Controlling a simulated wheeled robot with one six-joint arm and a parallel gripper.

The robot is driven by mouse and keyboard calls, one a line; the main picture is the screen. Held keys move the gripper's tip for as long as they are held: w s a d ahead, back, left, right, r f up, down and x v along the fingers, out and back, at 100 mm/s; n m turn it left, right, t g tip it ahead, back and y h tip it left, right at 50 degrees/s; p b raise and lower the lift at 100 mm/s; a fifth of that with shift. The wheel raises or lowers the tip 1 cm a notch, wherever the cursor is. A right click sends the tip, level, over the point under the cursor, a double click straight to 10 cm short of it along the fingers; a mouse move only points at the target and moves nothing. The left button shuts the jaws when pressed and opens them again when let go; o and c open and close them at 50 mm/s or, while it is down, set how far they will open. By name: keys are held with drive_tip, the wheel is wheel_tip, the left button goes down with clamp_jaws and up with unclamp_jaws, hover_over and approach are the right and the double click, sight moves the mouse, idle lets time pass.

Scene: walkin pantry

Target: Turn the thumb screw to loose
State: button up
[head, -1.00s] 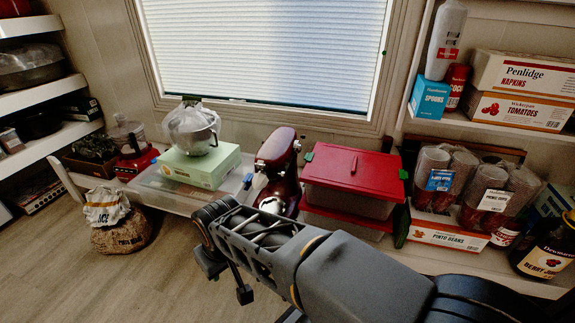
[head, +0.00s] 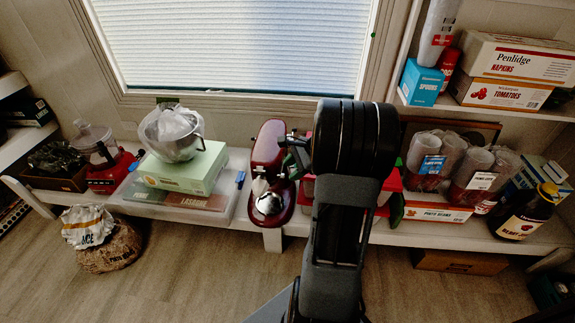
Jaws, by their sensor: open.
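A dark red stand mixer (head: 267,146) stands on the low white bench below the window, with a shiny metal part (head: 268,203) at its front lower end. My gripper (head: 288,158) is at the mixer's right side, its dark fingers close against the mixer's outline. It is open, and I see nothing held in it. I cannot tell whether it touches the mixer. The thumb screw cannot be made out; it is too small or hidden behind my gripper and arm.
Left of the mixer, a clear bin carries a green box (head: 185,167) with a metal bowl (head: 172,134). Right of it, a red-lidded bin (head: 390,181) is partly behind my arm. Cups, a dark bottle (head: 524,212) and boxes fill the right. A sack (head: 102,238) sits on open floor.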

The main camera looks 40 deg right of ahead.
sight(281, 176)
drive_tip(key=d+f+m+t+p, duration=0.1)
drive_tip(key=d+m+t, duration=0.1)
drive_tip(key=d+m, duration=0.55)
drive_tip(key=w+a+f+n+b, duration=0.1)
drive_tip(key=w+a+f+b, duration=0.3)
drive_tip(key=w+f, duration=0.3)
wheel_tip(281, 176, down, 2)
drive_tip(key=shift+a+f+n, duration=0.15)
drive_tip(key=shift+a+n, duration=0.05)
drive_tip(key=shift+n, duration=0.15)
drive_tip(key=shift+t+b, duration=0.3)
clamp_jaws()
